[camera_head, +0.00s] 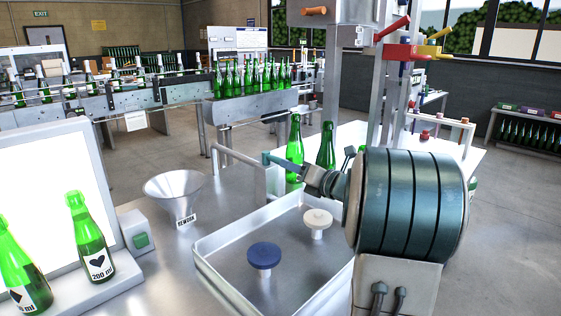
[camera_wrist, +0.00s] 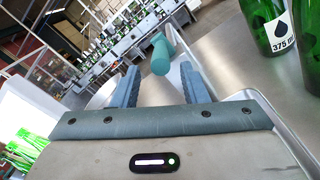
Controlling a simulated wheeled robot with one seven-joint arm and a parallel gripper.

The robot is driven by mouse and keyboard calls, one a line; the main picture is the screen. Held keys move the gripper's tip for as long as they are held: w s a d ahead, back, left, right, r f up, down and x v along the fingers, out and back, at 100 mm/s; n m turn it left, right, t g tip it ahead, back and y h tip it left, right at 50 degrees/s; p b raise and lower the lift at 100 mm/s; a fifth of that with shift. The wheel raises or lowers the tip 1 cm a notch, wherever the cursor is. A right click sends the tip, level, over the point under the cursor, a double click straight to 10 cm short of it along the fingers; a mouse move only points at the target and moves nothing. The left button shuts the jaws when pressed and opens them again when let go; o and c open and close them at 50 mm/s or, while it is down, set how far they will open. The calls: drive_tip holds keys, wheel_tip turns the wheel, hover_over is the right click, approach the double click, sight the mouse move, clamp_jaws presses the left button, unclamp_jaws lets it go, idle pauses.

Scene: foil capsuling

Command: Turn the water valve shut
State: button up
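The water valve shows as a teal handle (camera_wrist: 160,52) in the wrist view, just beyond and between my fingertips. In the head view the teal handle (camera_head: 267,158) sits at the end of a grey pipe (camera_head: 238,157) over the back left corner of a metal basin (camera_head: 212,262). My gripper (camera_wrist: 160,78) is open, its two blue-grey fingers apart on either side of the line to the handle. In the head view my gripper (camera_head: 290,168) reaches left to the handle, its fingers partly overlapping. I cannot tell whether a finger touches the handle.
A blue-topped stopper (camera_head: 264,256) and a white-topped one (camera_head: 317,218) stand in the basin. Green bottles (camera_head: 295,150) stand close behind my gripper. A metal funnel (camera_head: 174,190) stands left of the basin, and labelled bottles (camera_head: 90,240) stand by a bright panel (camera_head: 40,180).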

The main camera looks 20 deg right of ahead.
sight(268, 158)
drive_tip(key=x, duration=0.5)
drive_tip(key=shift+w+a, duration=0.1)
drive_tip(key=shift+w, duration=0.2)
clamp_jaws()
